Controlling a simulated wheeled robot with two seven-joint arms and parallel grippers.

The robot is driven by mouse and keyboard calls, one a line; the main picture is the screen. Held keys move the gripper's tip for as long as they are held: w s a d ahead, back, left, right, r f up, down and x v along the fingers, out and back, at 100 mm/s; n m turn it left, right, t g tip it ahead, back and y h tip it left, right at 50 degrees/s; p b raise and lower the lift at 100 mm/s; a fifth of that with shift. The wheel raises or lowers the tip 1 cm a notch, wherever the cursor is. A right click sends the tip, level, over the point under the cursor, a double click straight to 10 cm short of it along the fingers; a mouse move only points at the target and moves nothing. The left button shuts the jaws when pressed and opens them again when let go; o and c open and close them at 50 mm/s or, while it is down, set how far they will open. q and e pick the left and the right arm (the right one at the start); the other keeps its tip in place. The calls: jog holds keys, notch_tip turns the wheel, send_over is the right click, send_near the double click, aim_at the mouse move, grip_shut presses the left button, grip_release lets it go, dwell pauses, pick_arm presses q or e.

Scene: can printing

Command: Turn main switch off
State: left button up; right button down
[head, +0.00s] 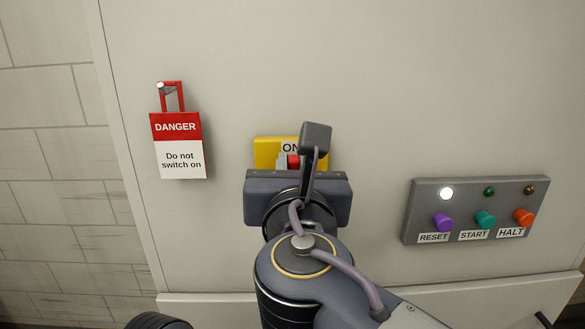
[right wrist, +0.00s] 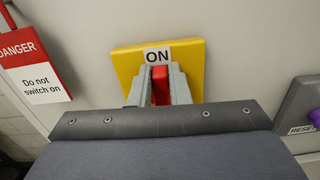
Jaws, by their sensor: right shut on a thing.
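The main switch has a yellow plate (head: 266,151) on the pale cabinet front, with an ON label (right wrist: 157,55) at its top. Its red handle (right wrist: 160,86) sits just below the label. My right gripper (right wrist: 163,79) is shut on the red handle, one grey finger on each side of it. In the head view my right gripper (head: 288,162) and wrist cover most of the plate, and the lower part of the switch is hidden. My left gripper is not in view.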

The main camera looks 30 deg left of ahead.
jog(key=shift+w+d+f+m+b, duration=0.3)
jog(key=shift+f+m+b, duration=0.35)
jog(key=shift+m+b, duration=2.05)
jog(key=shift+w+d+f+m+b, duration=0.15)
jog(key=shift+d+f+m+b, duration=0.35)
jog(key=shift+m+b, duration=2.15)
jog(key=shift+w+d+f+m+b, duration=0.25)
jog(key=shift+f+m+b, duration=0.5)
jog(key=shift+m+b, duration=1.95)
jog(key=shift+m+p, duration=0.55)
jog(key=shift+m, duration=0.2)
jog(key=shift+s, duration=0.1)
jog(key=c, duration=1.4)
grip_release()
jog(key=shift+r, duration=0.1)
jog(key=shift+o, duration=0.2)
jog(key=shift+r, duration=0.1)
jog(key=shift+d+r, duration=0.1)
